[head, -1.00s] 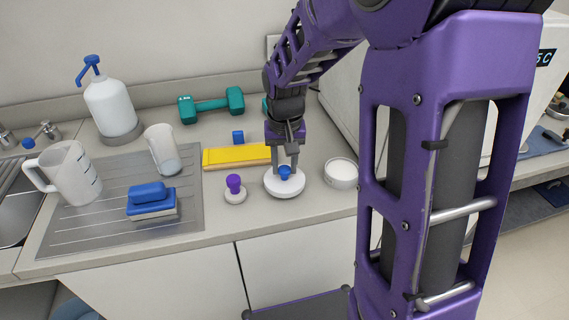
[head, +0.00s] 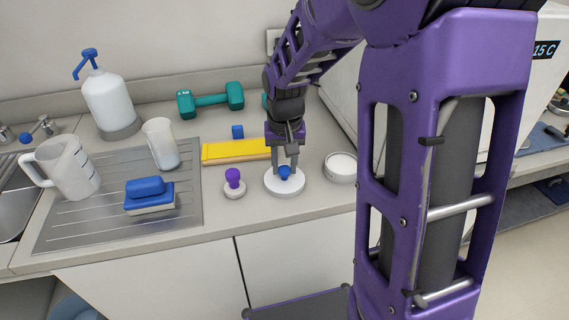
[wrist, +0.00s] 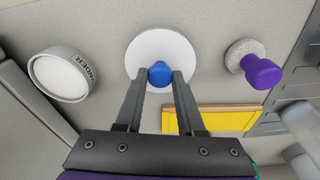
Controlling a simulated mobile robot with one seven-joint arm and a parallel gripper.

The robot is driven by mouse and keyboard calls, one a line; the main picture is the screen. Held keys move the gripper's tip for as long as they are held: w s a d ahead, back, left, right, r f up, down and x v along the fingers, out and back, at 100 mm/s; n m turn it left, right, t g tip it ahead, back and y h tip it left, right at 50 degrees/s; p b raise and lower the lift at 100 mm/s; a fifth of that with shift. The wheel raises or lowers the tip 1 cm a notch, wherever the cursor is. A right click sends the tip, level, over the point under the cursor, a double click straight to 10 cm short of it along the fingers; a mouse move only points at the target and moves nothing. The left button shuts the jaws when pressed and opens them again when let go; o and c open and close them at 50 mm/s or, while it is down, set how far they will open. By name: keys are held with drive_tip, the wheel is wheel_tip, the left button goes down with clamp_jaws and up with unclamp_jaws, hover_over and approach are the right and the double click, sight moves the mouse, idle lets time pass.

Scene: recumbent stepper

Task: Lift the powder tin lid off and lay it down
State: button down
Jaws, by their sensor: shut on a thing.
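The powder tin (head: 341,168) stands uncovered on the counter right of my gripper, with white contents showing at its top. It also shows at the left in the wrist view (wrist: 62,74), with dark lettering on its side. The lid (head: 284,188) is a white disc with a blue knob (head: 285,172), apart from the tin. My gripper (head: 286,166) points down and is shut on the knob. In the wrist view the knob (wrist: 160,74) sits between the fingertips (wrist: 160,78), over the white lid (wrist: 160,45). The lid is level, on or very close to the counter.
A purple-knobbed piece (head: 233,182) stands close left of the lid. A yellow item (head: 235,150) lies behind. A drainboard (head: 110,228) holds a sponge (head: 148,194), a cup (head: 161,144) and a jug (head: 70,168). Teal dumbbells (head: 210,100) lie at the back. The counter's front edge is near.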

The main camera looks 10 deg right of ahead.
drive_tip(key=shift+c, duration=2.2)
unclamp_jaws()
drive_tip(key=shift+r, duration=0.1)
